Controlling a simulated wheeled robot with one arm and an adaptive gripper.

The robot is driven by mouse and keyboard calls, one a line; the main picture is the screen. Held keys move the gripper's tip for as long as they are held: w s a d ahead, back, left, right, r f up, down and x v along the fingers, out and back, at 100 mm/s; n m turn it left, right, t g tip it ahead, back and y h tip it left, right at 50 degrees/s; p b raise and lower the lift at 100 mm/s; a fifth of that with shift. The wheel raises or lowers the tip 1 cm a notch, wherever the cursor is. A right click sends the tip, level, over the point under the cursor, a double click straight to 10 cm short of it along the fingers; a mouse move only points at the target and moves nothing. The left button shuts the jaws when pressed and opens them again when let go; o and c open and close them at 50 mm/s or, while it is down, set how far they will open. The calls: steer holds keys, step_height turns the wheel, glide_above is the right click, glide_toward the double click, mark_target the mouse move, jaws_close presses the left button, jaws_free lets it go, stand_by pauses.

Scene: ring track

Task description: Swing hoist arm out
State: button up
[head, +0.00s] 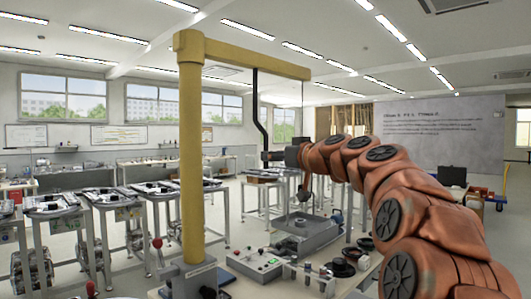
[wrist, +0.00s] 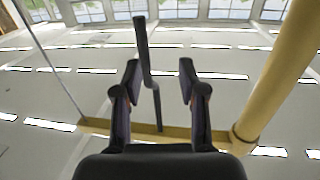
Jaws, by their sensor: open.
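The yellow hoist has an upright column (head: 192,160) and a horizontal arm (head: 245,57) reaching right from its top. A black cranked handle (head: 257,105) hangs down from the arm. A thin cable hangs near the arm's outer end, with a dark hook (head: 303,193) low over a grey box. My gripper (head: 266,156) is at the handle's lower end. In the wrist view my gripper (wrist: 159,72) is open, with the handle (wrist: 143,45) showing between its fingers, nearer the left one. I cannot tell whether they touch. The hoist arm (wrist: 180,134) and column (wrist: 275,75) also show there.
A grey box (head: 306,236) and a control panel (head: 255,264) with buttons stand on the bench below. Small dark round parts (head: 345,266) lie at its right. Work tables (head: 60,208) line the left. The air around the hoist arm looks clear.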

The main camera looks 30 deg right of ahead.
mark_target(267, 149)
steer(key=shift+h, duration=0.3)
steer(key=shift+w+d+r+p, duration=0.3)
steer(key=shift+w+p, duration=0.2)
steer(key=shift+w, duration=0.75)
steer(key=shift+w+d+r+p, duration=0.25)
steer(key=shift+w+p, duration=0.3)
steer(key=shift+w, duration=0.65)
steer(key=shift+w+d+r+p, duration=0.2)
steer(key=shift+w+d+p, duration=0.25)
steer(key=shift+w, duration=0.8)
steer(key=shift+a, duration=0.1)
jaws_close()
